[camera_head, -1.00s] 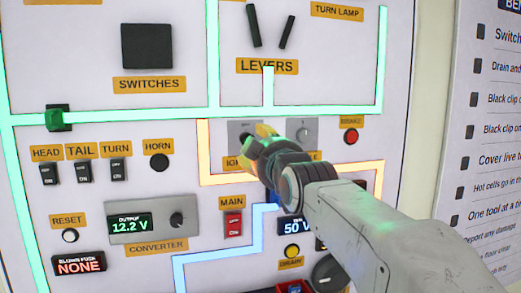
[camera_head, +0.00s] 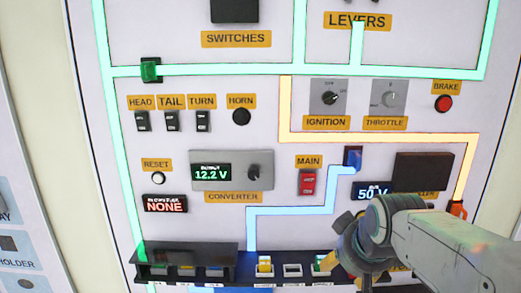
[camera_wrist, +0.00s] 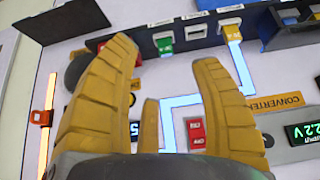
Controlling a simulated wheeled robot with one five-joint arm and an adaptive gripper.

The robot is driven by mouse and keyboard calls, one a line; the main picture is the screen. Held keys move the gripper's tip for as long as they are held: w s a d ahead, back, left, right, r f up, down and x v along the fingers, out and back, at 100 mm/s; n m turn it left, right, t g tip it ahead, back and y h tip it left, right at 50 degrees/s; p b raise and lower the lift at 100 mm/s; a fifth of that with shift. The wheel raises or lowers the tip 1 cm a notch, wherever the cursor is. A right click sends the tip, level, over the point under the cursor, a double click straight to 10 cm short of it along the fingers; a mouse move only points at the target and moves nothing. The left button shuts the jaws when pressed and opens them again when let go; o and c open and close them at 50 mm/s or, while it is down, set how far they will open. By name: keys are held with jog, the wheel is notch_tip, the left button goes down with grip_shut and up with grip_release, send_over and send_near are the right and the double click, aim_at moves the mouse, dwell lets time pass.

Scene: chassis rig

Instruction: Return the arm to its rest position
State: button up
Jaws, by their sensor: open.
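My gripper (camera_wrist: 155,100) shows in the wrist view as yellow ribbed fingers, spread apart with nothing between them. In the head view my gripper (camera_head: 340,272) is at the lower right, low in front of the panel, its fingers mostly hidden behind my grey wrist. My grey arm link comes in from the right edge. The ignition switch (camera_head: 329,98) and the throttle knob (camera_head: 388,96) are in plain view above the arm, with the gripper well below them.
The panel fills the head view, with a red main switch (camera_head: 307,182), a converter (camera_head: 231,171) reading 12.2 V and a fuse display (camera_head: 165,204) reading NONE. A dark shelf (camera_head: 186,254) with coloured plugs juts out at the bottom, close to the gripper.

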jog(key=s+f+g+p, duration=0.3)
jog(key=s+p, duration=0.1)
jog(key=s, duration=1.5)
jog(key=shift+s+f+m+p, duration=0.15)
jog(key=shift+s+m+p, duration=0.15)
jog(key=shift+s+p, duration=0.1)
